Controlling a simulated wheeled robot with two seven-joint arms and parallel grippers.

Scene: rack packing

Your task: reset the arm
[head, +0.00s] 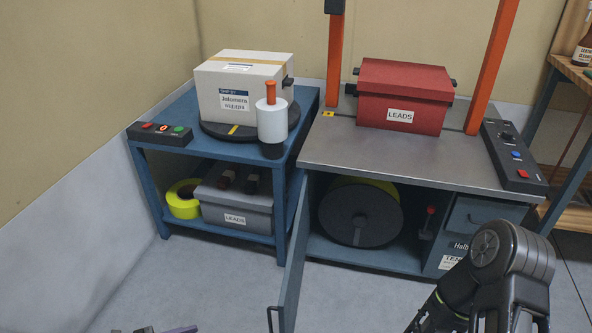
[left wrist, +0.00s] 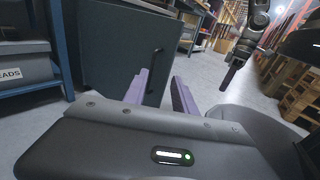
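My left gripper (left wrist: 160,82) is open in the left wrist view, with its two purple fingers apart and nothing between them. Only a sliver of it shows at the bottom edge of the head view. My right arm (head: 485,265) is at the lower right of the head view, in front of the workbench; its gripper is below that frame. In the left wrist view my right gripper (left wrist: 232,75) hangs down in the distance, with purple fingers seen side-on, too small to tell if they are apart.
An open cabinet door (head: 291,262) juts toward me from the workbench (head: 330,150); it also stands beyond my left fingers in the left wrist view (left wrist: 110,50). The floor at front left is clear.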

